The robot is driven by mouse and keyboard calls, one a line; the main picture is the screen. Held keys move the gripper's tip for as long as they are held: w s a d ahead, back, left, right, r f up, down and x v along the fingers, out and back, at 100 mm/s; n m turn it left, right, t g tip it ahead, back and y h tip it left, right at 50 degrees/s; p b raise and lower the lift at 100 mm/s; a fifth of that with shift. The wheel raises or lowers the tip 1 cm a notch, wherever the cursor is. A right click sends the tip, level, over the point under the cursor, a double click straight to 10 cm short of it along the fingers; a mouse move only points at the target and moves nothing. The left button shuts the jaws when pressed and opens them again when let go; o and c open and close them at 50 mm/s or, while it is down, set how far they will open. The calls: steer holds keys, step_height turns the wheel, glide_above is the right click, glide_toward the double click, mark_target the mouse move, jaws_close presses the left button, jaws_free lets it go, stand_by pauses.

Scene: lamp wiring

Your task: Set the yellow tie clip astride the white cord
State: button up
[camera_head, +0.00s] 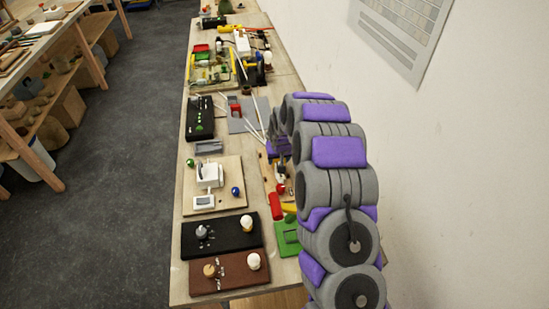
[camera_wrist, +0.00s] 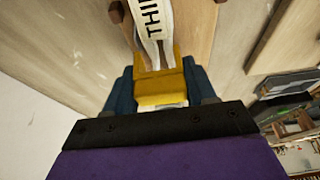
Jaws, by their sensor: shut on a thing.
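In the wrist view my gripper (camera_wrist: 158,76) has its two dark blue fingers shut on the yellow tie clip (camera_wrist: 160,94). A white cord (camera_wrist: 154,52) runs from the top of the view down to the clip, between the clip's upright sides. A white band with black letters (camera_wrist: 153,18) lies on the cord's line just beyond. I cannot tell whether the clip is seated on the cord or only over it. In the head view my arm hides the clip, and the gripper's fingers cannot be made out.
Wooden boards lie under the cord. In the head view the long bench holds a brown panel (camera_head: 229,272), a black panel (camera_head: 220,236), a board with a white device (camera_head: 209,175) and a black box (camera_head: 199,119). A wall (camera_head: 480,180) stands close on the right.

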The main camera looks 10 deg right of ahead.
steer(key=shift+a+f, duration=0.15)
steer(key=shift+a, duration=0.5)
stand_by(0.4)
steer(key=o, duration=1.1)
steer(key=shift+p+v, duration=1.1)
steer(key=shift+v, duration=7.5)
steer(key=s+r+g, duration=0.2)
steer(key=s, duration=1.3)
steer(key=s+r+g, duration=0.2)
steer(key=s+r, duration=0.1)
steer(key=s, duration=1.2)
steer(key=s+r+g+b, duration=0.1)
steer(key=s+r, duration=0.2)
steer(key=s, duration=1.2)
steer(key=shift+s+a+r+g, duration=0.15)
steer(key=shift+g, duration=0.25)
